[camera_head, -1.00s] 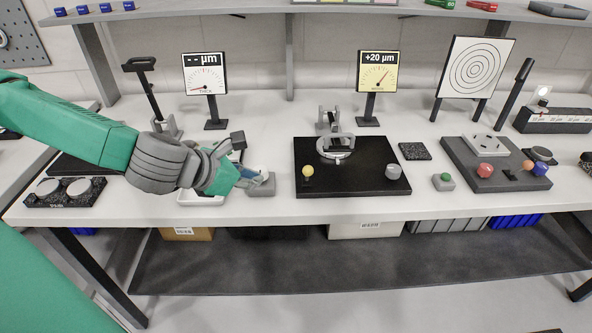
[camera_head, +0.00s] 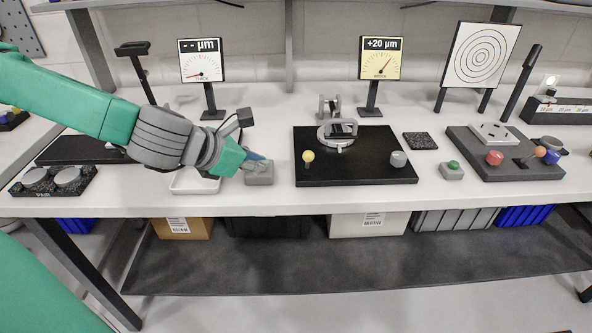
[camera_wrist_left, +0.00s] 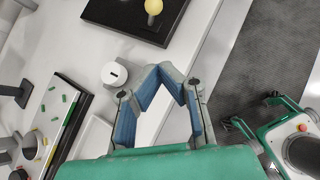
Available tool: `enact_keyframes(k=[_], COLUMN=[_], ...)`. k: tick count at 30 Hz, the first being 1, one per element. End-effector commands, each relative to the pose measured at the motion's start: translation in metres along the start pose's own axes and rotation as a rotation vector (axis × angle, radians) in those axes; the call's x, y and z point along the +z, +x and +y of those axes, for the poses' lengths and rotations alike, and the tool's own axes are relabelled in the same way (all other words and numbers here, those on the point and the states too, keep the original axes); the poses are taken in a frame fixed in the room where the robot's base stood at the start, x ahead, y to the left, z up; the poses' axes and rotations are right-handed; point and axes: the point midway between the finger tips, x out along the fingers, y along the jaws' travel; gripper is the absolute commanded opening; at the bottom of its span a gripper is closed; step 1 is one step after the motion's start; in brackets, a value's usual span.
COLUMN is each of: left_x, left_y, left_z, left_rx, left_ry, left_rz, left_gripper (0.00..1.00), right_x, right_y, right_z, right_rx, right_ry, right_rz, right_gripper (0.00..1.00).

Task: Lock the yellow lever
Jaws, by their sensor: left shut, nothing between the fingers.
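The yellow lever's round knob (camera_head: 308,156) stands on the front left part of a black plate (camera_head: 350,178). It also shows at the top of the left wrist view (camera_wrist_left: 153,6). A silver ring fixture (camera_head: 338,143) sits at the back of the plate, and a grey knob (camera_head: 398,159) is at its right. My left gripper (camera_head: 262,158) is to the left of the yellow knob and apart from it, over a small grey block (camera_head: 259,176). In the left wrist view its fingers (camera_wrist_left: 172,72) are shut and empty.
A slotted white knob (camera_wrist_left: 114,73) is beside my left fingers. A white tray (camera_head: 193,184) lies left of the block. Two dial displays (camera_head: 203,66) (camera_head: 381,64) stand behind. A green button box (camera_head: 452,170) is to the right.

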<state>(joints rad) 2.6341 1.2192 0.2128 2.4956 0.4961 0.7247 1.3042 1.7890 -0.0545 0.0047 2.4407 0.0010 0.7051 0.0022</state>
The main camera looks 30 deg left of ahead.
Motion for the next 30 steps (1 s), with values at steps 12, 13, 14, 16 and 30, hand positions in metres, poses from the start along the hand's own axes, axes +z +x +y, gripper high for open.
enact_keyframes(k=[12,13,14,16,30], left_x=[-0.003,-0.003,-0.003,0.008,0.028], left_y=[0.066,0.071,0.076,0.083,0.102], left_z=[0.0,0.0,-0.001,0.0,0.0], left_rx=[0.001,0.001,0.0,0.001,-0.001], left_ry=[0.004,0.005,0.004,0.007,0.001], left_rz=[0.005,0.005,0.005,0.002,0.0], left_gripper=[0.0,0.0,0.0,0.0,0.0], right_x=[0.001,0.001,0.001,0.001,0.001], right_y=[0.023,0.024,0.026,0.024,0.021], right_z=[0.0,0.0,0.0,0.0,0.0], right_rx=[0.0,0.0,0.0,0.0,0.0], right_ry=[0.0,0.0,0.0,0.0,0.0], right_rz=[0.0,0.0,0.0,0.0,0.0], right_gripper=[0.4,0.4,0.4,0.4,0.4])
